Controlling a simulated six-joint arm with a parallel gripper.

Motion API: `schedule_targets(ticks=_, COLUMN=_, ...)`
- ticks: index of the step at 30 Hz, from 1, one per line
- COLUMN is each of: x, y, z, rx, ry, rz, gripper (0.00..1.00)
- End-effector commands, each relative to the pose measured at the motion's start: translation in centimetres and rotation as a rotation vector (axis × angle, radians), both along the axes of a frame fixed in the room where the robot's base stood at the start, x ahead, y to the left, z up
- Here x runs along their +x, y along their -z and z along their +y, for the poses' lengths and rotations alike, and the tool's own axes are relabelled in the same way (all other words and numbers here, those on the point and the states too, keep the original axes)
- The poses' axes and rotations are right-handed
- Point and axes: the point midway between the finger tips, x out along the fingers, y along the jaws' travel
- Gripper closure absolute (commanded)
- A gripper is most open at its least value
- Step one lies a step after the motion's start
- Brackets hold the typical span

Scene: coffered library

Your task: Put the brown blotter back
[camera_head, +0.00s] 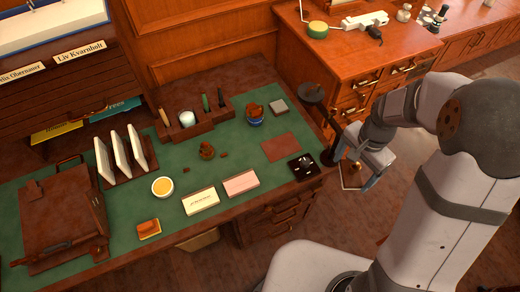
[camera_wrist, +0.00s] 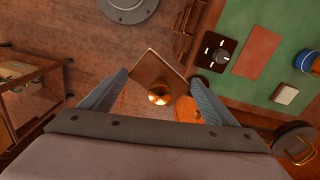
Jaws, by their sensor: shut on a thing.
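The brown blotter (camera_wrist: 152,66), a square brown plate with a round brass knob, is between the fingertips of my gripper (camera_wrist: 159,78) in the wrist view. My gripper is shut on it. In the head view my gripper (camera_head: 357,176) is off the right end of the desk, above the floor, and the blotter is small and partly hidden by the fingers. A flat reddish-brown rectangle (camera_head: 281,147) lies bare on the green desk top (camera_head: 225,168), left of my gripper. It also shows in the wrist view (camera_wrist: 257,53).
A black square piece with a knob (camera_head: 302,165) lies beside the rectangle, near the desk's right edge. A dark upright stand (camera_head: 328,125) is by that edge.

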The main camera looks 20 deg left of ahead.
Motion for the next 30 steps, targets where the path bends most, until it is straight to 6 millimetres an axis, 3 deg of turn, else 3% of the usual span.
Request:
schedule_targets(ticks=7, x=1.3, y=2.2, z=2.5, rx=0.001, ry=0.195, rz=-0.004, gripper=0.36)
schedule_targets(ticks=11, x=2.8, y=2.5, z=4.5, rx=0.001, ry=0.168, rz=-0.002, gripper=0.36)
schedule_targets(ticks=20, x=5.5, y=2.2, z=9.5, rx=0.000, ry=-0.248, rz=-0.001, gripper=0.36)
schedule_targets(ticks=26, x=7.3, y=2.0, z=14.9, rx=0.000, ry=-0.673, rz=-0.003, gripper=0.36)
schedule_targets(ticks=30, x=8.1, y=2.0, z=19.6, rx=0.000, ry=-0.998, rz=-0.001, gripper=0.36)
